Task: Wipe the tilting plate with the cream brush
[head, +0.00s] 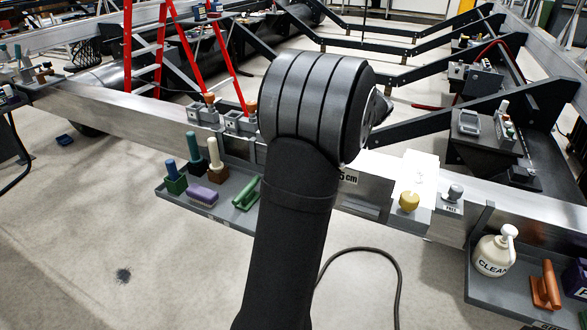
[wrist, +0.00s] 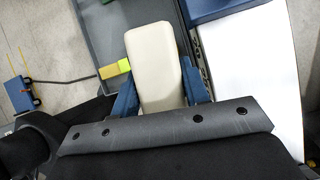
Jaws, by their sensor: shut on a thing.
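In the wrist view my gripper (wrist: 160,92) has its two blue fingers on either side of a cream block-shaped thing, which looks like the cream brush (wrist: 155,55). The fingers are shut on it. Its underside is hidden, so I cannot tell whether it touches anything. A white flat plate, likely the tilting plate (wrist: 250,75), lies just right of the gripper, with a blue part at its top edge. In the head view a white plate (head: 415,172) shows on the beam right of my arm. My gripper and the held brush are hidden there behind my arm.
Left of my arm, a grey tray (head: 237,217) holds a purple brush (head: 203,195), a green-handled tool (head: 246,193) and upright handles on blocks. A yellow knob (head: 408,201) stands by the plate. At right are a CLEAN bottle (head: 493,256) and an orange-brown tool (head: 546,287).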

